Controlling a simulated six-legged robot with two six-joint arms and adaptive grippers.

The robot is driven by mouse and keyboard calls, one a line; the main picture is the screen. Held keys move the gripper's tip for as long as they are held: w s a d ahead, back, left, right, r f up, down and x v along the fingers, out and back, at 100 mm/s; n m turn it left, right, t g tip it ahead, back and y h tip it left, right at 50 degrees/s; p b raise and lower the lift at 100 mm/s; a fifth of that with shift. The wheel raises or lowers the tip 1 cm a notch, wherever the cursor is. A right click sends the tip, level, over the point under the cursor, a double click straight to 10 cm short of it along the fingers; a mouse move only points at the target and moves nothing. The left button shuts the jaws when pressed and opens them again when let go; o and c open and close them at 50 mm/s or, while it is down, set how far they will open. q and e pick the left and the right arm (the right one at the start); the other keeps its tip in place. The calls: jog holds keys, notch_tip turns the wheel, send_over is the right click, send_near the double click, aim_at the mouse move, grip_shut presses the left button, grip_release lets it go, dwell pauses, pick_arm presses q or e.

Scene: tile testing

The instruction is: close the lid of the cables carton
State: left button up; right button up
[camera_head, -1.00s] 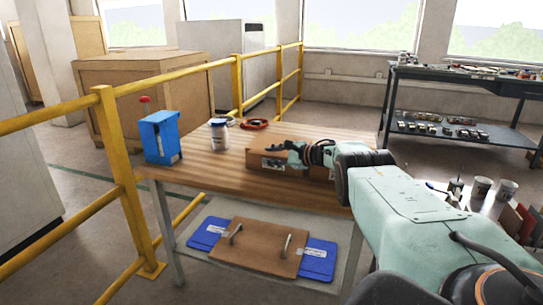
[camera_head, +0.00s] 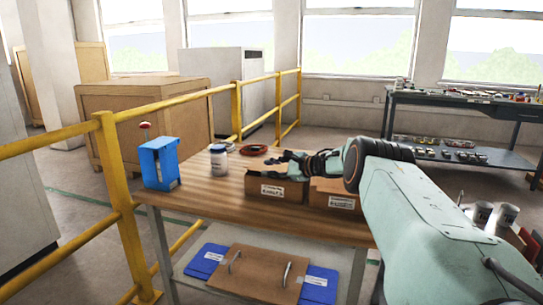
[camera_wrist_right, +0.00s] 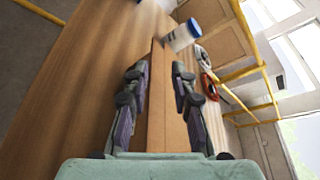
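The cables carton (camera_head: 272,191) is a brown cardboard box with a white label, near the right part of the wooden table. My right gripper (camera_head: 283,163) is at its top in the head view, and its fingers partly hide the top. In the right wrist view, the right gripper (camera_wrist_right: 160,90) has its fingers apart, one on each side of a narrow brown cardboard surface (camera_wrist_right: 158,115). Whether the fingers touch it is not clear. I cannot tell how far the lid is open. My left gripper is not in view.
A second labelled carton (camera_head: 338,200) stands just right of the cables carton, under my right arm. A white jar (camera_head: 219,160), a red ring-shaped item (camera_head: 252,150) and a blue box (camera_head: 160,164) stand on the table (camera_head: 205,190). A yellow railing (camera_head: 180,99) runs along the left and back.

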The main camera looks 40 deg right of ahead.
notch_tip(320, 180, up, 5)
jog(key=shift+f, duration=0.1)
jog(key=shift+d, duration=0.1)
dwell(0.8)
